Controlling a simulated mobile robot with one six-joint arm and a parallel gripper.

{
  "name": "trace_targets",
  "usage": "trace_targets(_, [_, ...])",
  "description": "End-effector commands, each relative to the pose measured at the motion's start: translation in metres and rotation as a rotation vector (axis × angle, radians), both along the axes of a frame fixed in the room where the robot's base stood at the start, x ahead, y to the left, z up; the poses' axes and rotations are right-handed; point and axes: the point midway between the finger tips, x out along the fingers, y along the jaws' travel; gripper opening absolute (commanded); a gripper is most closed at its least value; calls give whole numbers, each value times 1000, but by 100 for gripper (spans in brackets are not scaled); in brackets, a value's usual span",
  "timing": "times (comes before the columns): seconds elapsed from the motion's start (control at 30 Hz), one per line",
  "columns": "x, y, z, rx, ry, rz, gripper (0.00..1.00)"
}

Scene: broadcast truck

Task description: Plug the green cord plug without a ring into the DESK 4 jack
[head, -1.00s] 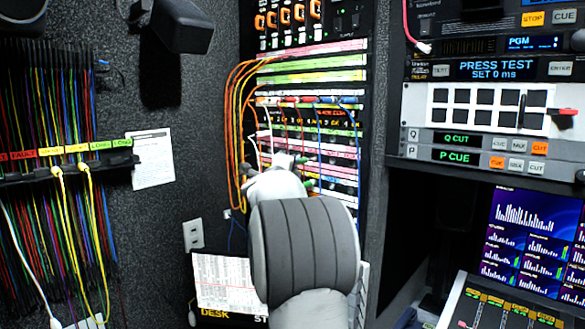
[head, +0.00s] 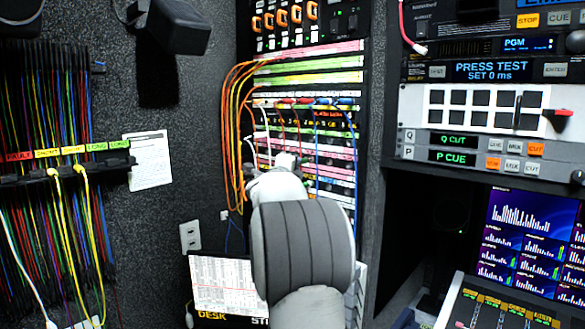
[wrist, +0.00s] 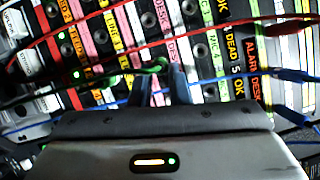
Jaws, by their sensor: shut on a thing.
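In the wrist view, a green cord (wrist: 128,78) runs from the left to between my gripper's fingertips (wrist: 162,85). My gripper is shut on the green cord's plug, close in front of the patch panel. The fingers hide most of the plug, and I cannot tell whether it has a ring. The patch panel (head: 310,65) has rows of coloured label strips. In the wrist view a pink strip (wrist: 172,48) by the fingers reads DESK, its number unclear. I cannot make out the DESK 4 jack. In the head view my arm hides the fingertips.
A red cord (wrist: 130,55) and a blue cord (wrist: 225,76) cross the panel near my fingers. Orange cords (head: 228,110) loop at the panel's left edge. A cord rack (head: 60,170) hangs at the left. A printed sheet (head: 222,283) is below the panel.

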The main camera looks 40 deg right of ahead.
Motion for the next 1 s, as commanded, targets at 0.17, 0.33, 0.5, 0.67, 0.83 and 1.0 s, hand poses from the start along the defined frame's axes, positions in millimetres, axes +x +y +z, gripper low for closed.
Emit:
trace_targets(0.17, [1,-5,0,0,0,0,0])
trace_targets(0.33, [1,-9,0,0,0,0,0])
trace_targets(0.5, [2,-13,0,0,-1,-1,0])
trace_targets(0.67, [3,-17,0,0,-1,-1,0])
trace_targets(0.83, [4,-21,0,0,0,-1,0])
trace_targets(1.0, [4,-22,0,0,0,0,23])
